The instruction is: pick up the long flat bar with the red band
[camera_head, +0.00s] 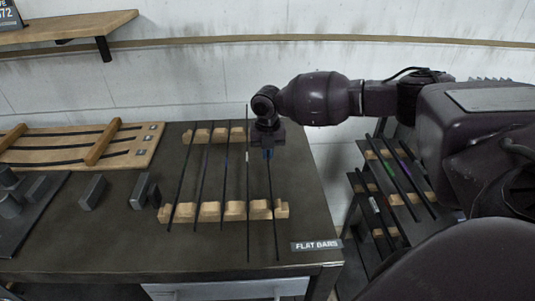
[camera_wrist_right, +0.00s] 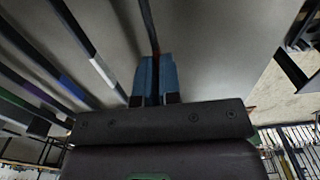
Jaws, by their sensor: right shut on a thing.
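A long flat dark bar (camera_head: 274,215) lies lengthwise at the right end of the wooden rack (camera_head: 256,210) on the dark table. My right gripper (camera_head: 268,153) is over its far part, with blue fingers shut on it. In the right wrist view, the bar (camera_wrist_right: 149,25) runs up from between the fingers (camera_wrist_right: 155,75), and a small red patch shows just beyond the fingertips. The rest of the band is hidden by the fingers. I cannot tell whether the bar is clear of the rack. My left gripper is not in view.
A "FLAT BARS" label (camera_head: 317,245) sits at the table's right corner. A lower rack of bars (camera_head: 405,185) stands at right.

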